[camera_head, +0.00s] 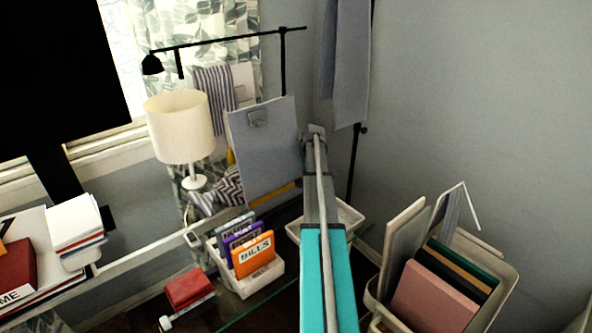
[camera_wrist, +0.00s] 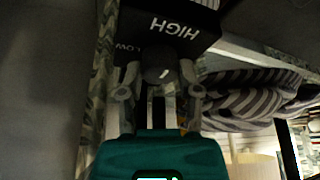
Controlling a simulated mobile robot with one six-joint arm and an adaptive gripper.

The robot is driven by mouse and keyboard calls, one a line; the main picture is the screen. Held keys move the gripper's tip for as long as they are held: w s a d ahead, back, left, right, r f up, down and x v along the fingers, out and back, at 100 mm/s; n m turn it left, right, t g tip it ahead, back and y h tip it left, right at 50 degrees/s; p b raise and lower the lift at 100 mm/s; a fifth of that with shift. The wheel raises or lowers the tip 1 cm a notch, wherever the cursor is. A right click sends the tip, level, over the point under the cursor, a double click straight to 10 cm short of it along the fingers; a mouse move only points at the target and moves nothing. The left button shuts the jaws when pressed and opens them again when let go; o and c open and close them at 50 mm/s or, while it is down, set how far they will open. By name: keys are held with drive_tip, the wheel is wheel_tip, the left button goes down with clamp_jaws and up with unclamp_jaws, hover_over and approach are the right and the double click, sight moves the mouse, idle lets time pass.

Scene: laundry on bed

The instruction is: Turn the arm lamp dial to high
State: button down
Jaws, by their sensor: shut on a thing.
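In the wrist view, the dark round dial (camera_wrist: 158,64) has a short white mark, slanted slightly right of upright. The dial stands in front of a black housing (camera_wrist: 195,40), with HIGH printed upside down above it and LOW at its left. My gripper (camera_wrist: 159,76) is shut on the dial, one finger on each side. In the head view, the black arm lamp (camera_head: 225,40) has its head at the left, in front of the window. My arm reaches up toward the grey panel, and the dial cannot be made out there.
A white table lamp (camera_head: 180,127) stands left of my arm. A white bin of labelled folders (camera_head: 262,283) sits below it. A crate of boards (camera_head: 497,297) stands at the right. Striped cloth (camera_wrist: 245,100) hangs close to my gripper's right side in the wrist view.

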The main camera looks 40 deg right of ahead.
idle(0.3)
drive_tip(key=shift+c, duration=1.5)
unclamp_jaws()
drive_tip(key=shift+n, duration=0.3)
drive_tip(key=n+y, duration=0.1)
drive_tip(key=n, duration=0.3)
drive_tip(key=shift+w+d+g+y, duration=0.1)
drive_tip(key=shift+g+y, duration=0.3)
drive_tip(key=shift+r+n+p, duration=0.25)
drive_tip(key=shift+n+p, duration=0.05)
drive_tip(key=shift+n, duration=0.1)
drive_tip(key=p+v, duration=1.2)
drive_tip(key=v, duration=0.1)
drive_tip(key=shift+d+r, duration=0.1)
